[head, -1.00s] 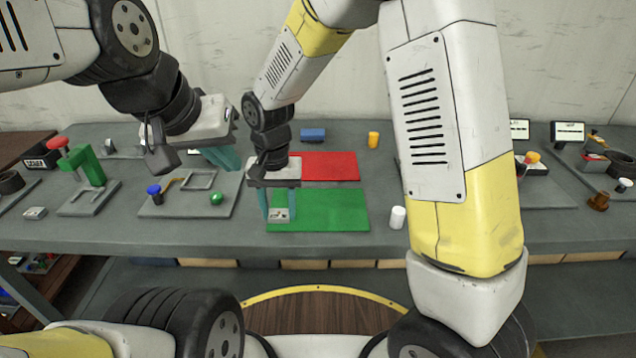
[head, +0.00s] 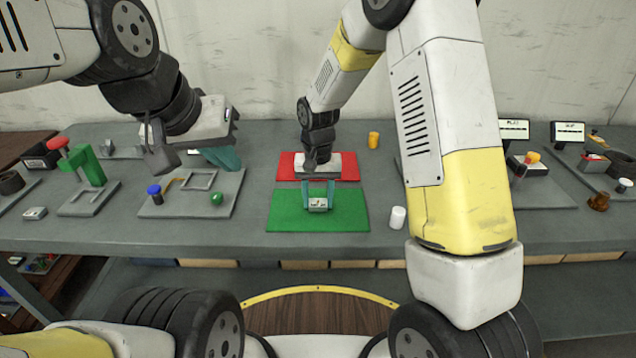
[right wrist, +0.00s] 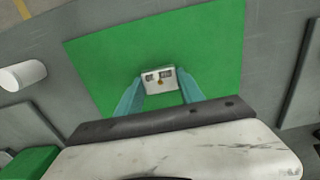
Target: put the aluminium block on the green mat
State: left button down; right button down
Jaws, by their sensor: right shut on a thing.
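The aluminium block (head: 318,204) is a small silvery block with dark marks on its face. My right gripper (head: 318,197) is shut on it, with a teal finger at each side. The block also shows between the fingertips in the right wrist view (right wrist: 159,81). It is over the middle of the green mat (head: 285,215), and I cannot tell whether it touches the mat. The mat fills much of the right wrist view (right wrist: 205,45). My left gripper (head: 222,157) hangs at the left above the table, and its finger gap is hidden.
A red mat (head: 290,167) lies behind the green one. A white cylinder (head: 398,217) stands to the right, and an orange cylinder (head: 374,140) stands at the back. A grey plate with a blue knob (head: 153,190) and green ball (head: 216,198) lies left. A small grey block (head: 35,213) lies far left.

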aim_at(318, 202)
jog(key=shift+f, duration=0.15)
jog(key=c, duration=0.7)
grip_release()
jog(key=s+d+r+t+y, duration=0.1)
jog(key=s+d+r, duration=0.1)
jog(key=r, duration=0.7)
jog(key=s+d+r, duration=0.1)
jog(key=d+r, duration=0.2)
jog(key=r, duration=0.7)
jog(key=s+d+r+t, duration=0.1)
jog(key=s+d+r, duration=0.1)
jog(key=s, duration=0.4)
jog(key=s+d+r+t, duration=0.2)
jog(key=s+d, duration=0.2)
jog(key=s, duration=0.1)
jog(key=s+d+r+t+y, duration=0.1)
jog(key=s+d+r+t, duration=0.1)
jog(key=s, duration=0.4)
jog(key=shift+s+d+r+n, duration=0.3)
jog(key=shift+s+d+r, duration=0.05)
jog(key=shift+d, duration=0.25)
